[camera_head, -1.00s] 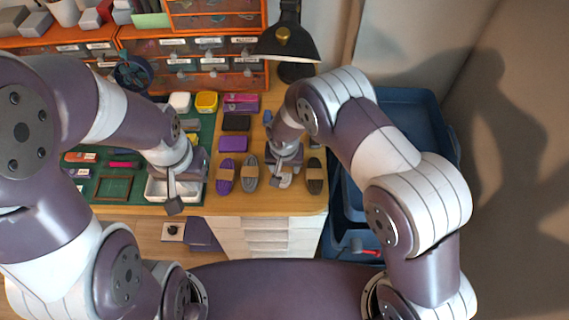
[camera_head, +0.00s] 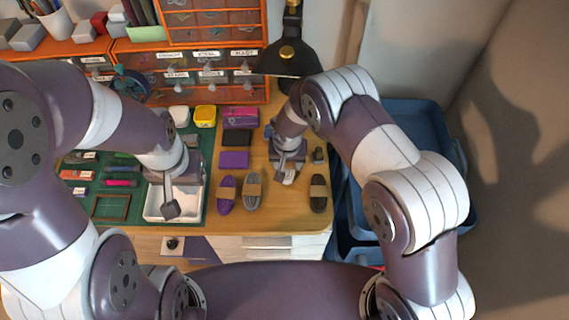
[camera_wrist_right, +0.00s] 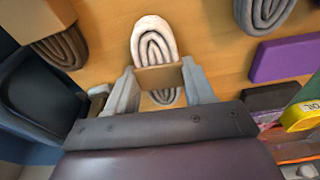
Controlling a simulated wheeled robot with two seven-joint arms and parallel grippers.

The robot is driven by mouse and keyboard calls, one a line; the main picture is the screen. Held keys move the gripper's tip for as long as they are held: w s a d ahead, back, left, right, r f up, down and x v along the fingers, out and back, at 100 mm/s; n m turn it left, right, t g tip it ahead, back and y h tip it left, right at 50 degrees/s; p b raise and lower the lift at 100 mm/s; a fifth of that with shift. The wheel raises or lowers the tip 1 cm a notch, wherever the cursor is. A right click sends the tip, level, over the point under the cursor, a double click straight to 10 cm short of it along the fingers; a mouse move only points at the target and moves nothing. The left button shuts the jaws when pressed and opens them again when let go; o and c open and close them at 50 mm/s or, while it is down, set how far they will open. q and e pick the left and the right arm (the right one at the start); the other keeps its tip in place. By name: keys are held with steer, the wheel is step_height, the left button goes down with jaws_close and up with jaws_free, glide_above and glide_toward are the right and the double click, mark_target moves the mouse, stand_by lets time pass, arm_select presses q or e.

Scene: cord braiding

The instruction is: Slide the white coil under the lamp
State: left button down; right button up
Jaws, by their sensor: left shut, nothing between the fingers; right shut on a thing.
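The white coil (camera_wrist_right: 154,42) with a tan band (camera_wrist_right: 158,77) lies between the fingers of my right gripper (camera_wrist_right: 160,88) in the right wrist view. In the head view my right gripper (camera_head: 286,172) is shut on this coil at the tabletop, and only a small pale part of the coil shows. The black desk lamp (camera_head: 290,58) stands behind, near the drawer cabinet, with its shade beyond the right gripper. My left gripper (camera_head: 171,208) is shut and empty above the white tray (camera_head: 152,212).
Purple (camera_head: 226,194), grey (camera_head: 252,190) and dark brown (camera_head: 318,193) coils lie near the front edge, either side of the right gripper. Purple (camera_head: 234,160) and black boxes stand left of it. Blue bins (camera_head: 430,130) lie right of the table.

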steer(key=shift+w, duration=0.45)
arm_select(q)
steer(key=shift+w+a, duration=0.1)
steer(key=shift+w, duration=0.2)
arm_select(e)
steer(key=o, duration=1.2)
steer(key=r, duration=0.4)
steer(key=shift+s+d+r, duration=0.15)
steer(key=shift+d+r, duration=0.05)
steer(key=shift+d, duration=0.05)
arm_select(q)
steer(key=shift+f+b, duration=0.3)
steer(key=shift+b, duration=0.05)
arm_select(e)
steer(key=s+d+r, duration=0.6)
steer(key=d, duration=0.3)
steer(key=shift+d+r, duration=0.2)
steer(key=shift+r, duration=0.1)
steer(key=shift+s, duration=0.1)
